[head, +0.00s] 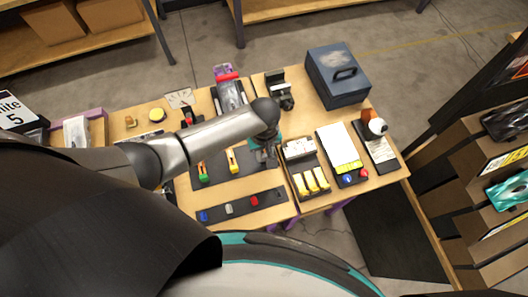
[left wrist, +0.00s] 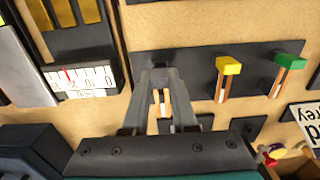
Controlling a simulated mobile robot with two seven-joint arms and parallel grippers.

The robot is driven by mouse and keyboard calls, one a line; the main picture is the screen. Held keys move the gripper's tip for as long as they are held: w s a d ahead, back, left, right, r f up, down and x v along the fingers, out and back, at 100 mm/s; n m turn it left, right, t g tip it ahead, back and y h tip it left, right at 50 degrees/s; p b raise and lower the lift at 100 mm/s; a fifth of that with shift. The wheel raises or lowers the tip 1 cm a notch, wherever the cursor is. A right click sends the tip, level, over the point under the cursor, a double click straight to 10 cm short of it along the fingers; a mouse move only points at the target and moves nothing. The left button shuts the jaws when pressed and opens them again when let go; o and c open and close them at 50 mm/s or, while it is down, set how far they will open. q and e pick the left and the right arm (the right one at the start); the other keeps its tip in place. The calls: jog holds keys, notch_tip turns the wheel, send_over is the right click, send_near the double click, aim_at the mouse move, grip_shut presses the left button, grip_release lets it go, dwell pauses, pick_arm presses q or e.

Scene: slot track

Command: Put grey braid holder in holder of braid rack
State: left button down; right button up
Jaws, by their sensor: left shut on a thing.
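My left gripper (head: 264,152) is over the right end of the dark braid rack (head: 217,174). In the left wrist view its fingers (left wrist: 160,80) are shut on a holder with a brown and white stem (left wrist: 161,102). The fingers hide its top, so its grey colour cannot be confirmed. Beside it, a yellow-topped holder (left wrist: 228,68) and a green-topped holder (left wrist: 289,62) are on the rack (left wrist: 190,62). Whether the held one is seated or lifted cannot be told. My right gripper is not in view.
A dark strip (head: 240,204) with blue, pale and red pieces lies at the front. To the right are a tray of yellow items (head: 310,181), a white-and-yellow sheet (head: 338,145) and a bottle (head: 377,126). A dark blue box (head: 337,80) stands behind.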

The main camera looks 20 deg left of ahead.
aim_at(264, 155)
pick_arm(q)
jog(key=shift+p, duration=0.35)
jog(key=shift+f+b, duration=0.75)
jog(key=shift+f, duration=0.35)
jog(key=c, duration=0.6)
grip_release()
jog(key=shift+r, duration=0.1)
notch_tip(264, 155, up, 15)
jog(key=p, duration=0.3)
jog(key=shift+r+p, duration=0.1)
jog(key=shift+p, duration=0.2)
